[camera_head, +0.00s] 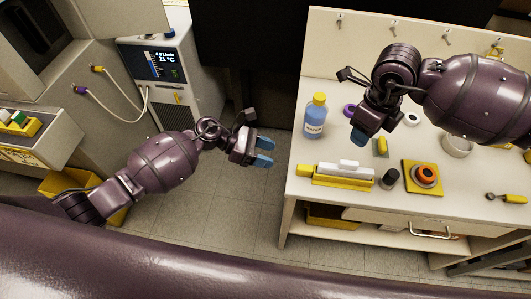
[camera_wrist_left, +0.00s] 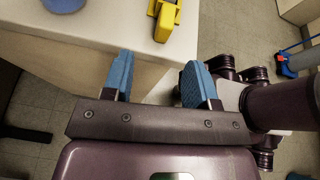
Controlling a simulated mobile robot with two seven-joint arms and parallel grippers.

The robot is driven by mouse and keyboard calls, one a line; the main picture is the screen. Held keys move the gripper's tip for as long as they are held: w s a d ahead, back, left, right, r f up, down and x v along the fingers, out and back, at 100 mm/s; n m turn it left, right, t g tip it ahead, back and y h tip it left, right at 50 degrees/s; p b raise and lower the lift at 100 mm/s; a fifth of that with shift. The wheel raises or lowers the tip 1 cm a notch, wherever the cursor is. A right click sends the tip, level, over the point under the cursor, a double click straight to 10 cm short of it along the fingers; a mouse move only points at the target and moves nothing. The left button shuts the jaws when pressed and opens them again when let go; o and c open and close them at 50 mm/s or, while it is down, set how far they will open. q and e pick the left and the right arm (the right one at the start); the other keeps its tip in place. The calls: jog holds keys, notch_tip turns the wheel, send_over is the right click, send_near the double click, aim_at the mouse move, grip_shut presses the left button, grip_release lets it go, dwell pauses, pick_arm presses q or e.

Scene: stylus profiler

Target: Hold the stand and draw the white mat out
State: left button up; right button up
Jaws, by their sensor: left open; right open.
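A round dark stand with an orange ring (camera_head: 427,174) sits on a yellow square mat (camera_head: 411,187) on the right half of the bench. I cannot make out a flat white mat. A white bar (camera_head: 350,167) lies on a yellow holder (camera_head: 342,181) near the bench's front edge. My left gripper (camera_head: 264,152) is open and empty, left of the bench. In the left wrist view its open fingers (camera_wrist_left: 156,78) point towards the bench corner and the holder's yellow end (camera_wrist_left: 166,20). My right gripper (camera_head: 361,134) is open above the back of the bench, its fingers partly hidden.
A blue bottle with a yellow cap (camera_head: 315,115) stands at the bench's left side. A dark cylinder (camera_head: 390,179) stands between the holder and the yellow mat. A white ring-shaped cup (camera_head: 457,146) and a yellow-handled tool (camera_head: 512,198) are further right. Floor left of the bench is free.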

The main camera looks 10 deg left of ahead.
aim_at(301, 166)
pick_arm(q)
jog(key=shift+m, duration=0.7)
jog(key=x, duration=0.7)
jog(key=s+x, duration=0.1)
jog(key=x, duration=0.3)
jog(key=shift+a, duration=0.1)
grip_shut()
jog(key=c, duration=0.8)
grip_release()
grip_shut()
